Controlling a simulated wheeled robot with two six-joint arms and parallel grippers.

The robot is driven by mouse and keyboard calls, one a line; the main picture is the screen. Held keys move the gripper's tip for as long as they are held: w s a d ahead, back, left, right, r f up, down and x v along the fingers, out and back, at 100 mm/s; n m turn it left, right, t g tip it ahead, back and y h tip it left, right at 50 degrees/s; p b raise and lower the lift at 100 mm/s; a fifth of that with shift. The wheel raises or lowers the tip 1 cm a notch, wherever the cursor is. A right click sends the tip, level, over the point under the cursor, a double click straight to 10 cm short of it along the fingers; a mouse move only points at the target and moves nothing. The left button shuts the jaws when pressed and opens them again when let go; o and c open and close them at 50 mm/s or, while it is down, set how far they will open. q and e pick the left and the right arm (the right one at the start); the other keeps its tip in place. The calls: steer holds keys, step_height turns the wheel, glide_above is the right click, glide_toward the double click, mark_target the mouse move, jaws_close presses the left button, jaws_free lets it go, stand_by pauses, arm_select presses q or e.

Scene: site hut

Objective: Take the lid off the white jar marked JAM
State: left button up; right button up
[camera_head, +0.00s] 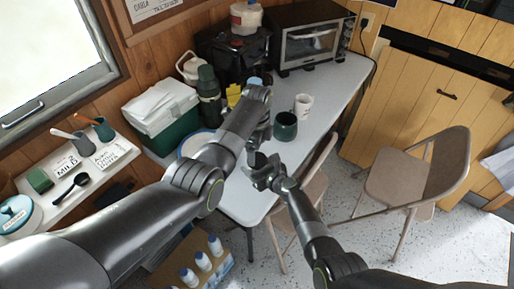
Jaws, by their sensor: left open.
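I cannot read the word JAM on anything in the head view. A white jar with a teal lid (15,213) stands on the shelf at the left edge, partly cut off, and no marking on it is readable. My left arm reaches across the table, and its gripper (256,152) is open, pointing down near the table's front edge. It is far to the right of that jar. My right gripper (266,176) is close below the left one. Its jaws are small and dark, and I cannot tell their state.
A dark green mug (285,127) and a white mug (303,106) stand on the table (335,82). A toaster oven (312,45), a cool box (160,118) and a green flask (208,96) stand behind. Folding chairs (408,178) flank the front. A blue-rimmed white round thing (192,146) is partly hidden by my left arm.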

steer(key=o, duration=0.3)
